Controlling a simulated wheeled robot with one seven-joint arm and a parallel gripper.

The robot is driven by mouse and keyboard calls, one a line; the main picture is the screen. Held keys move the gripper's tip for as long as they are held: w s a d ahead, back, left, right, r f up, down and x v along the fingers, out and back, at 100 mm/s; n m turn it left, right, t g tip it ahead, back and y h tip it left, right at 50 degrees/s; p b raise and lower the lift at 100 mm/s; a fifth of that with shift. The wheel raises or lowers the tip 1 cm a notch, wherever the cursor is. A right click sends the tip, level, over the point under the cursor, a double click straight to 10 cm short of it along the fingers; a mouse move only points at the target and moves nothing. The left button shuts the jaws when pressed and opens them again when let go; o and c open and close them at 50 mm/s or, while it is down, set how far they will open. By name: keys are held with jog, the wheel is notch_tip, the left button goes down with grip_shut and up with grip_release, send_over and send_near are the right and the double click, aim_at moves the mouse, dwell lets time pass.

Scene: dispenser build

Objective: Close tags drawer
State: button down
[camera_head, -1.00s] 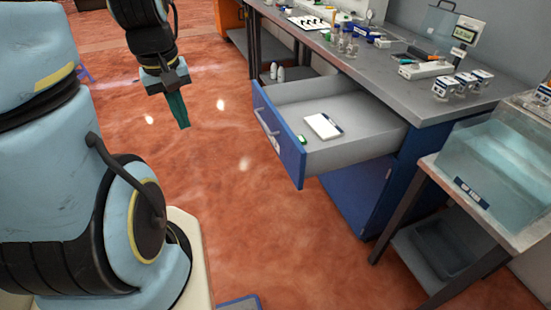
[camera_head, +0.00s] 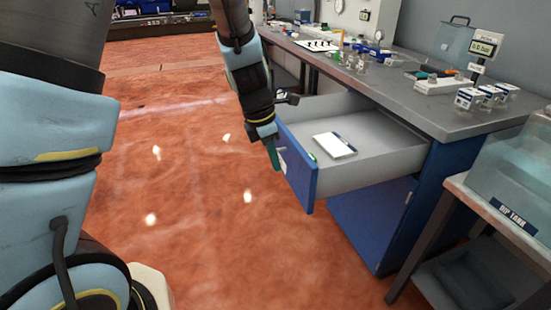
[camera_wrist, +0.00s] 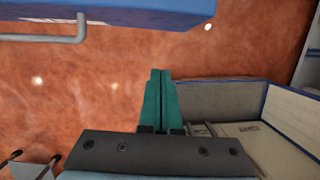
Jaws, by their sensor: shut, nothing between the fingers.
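The tags drawer (camera_head: 385,152) is pulled well out of the grey-topped bench. Its blue front panel (camera_head: 303,185) faces left. A white pad (camera_head: 334,145) lies inside, and a small green item shows near the front. My gripper (camera_head: 273,156) is shut and empty, pointing down just outside the drawer front, and hides part of its handle. In the wrist view my gripper's teal fingers (camera_wrist: 160,75) are together. A blue panel with a grey bar handle (camera_wrist: 45,39), apparently the drawer front, lies beyond the tips with floor showing between.
The blue cabinet (camera_head: 370,225) is below the drawer. A dip tank (camera_head: 500,200) on a side stand is at the right. The bench top (camera_head: 440,110) holds several small items. An open blue-rimmed box (camera_wrist: 215,88) shows low in the wrist view. The floor left of the drawer is clear.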

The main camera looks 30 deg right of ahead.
aim_at(295, 175)
jog(key=shift+s+d+f+p, duration=0.2)
jog(key=shift+d+f+p, duration=0.05)
jog(key=shift+d+f, duration=1.25)
jog(key=shift+s+d+f+p, duration=0.15)
jog(key=shift+d+f+p, duration=0.05)
jog(key=shift+d+f, duration=1.25)
jog(key=shift+a+f, duration=0.2)
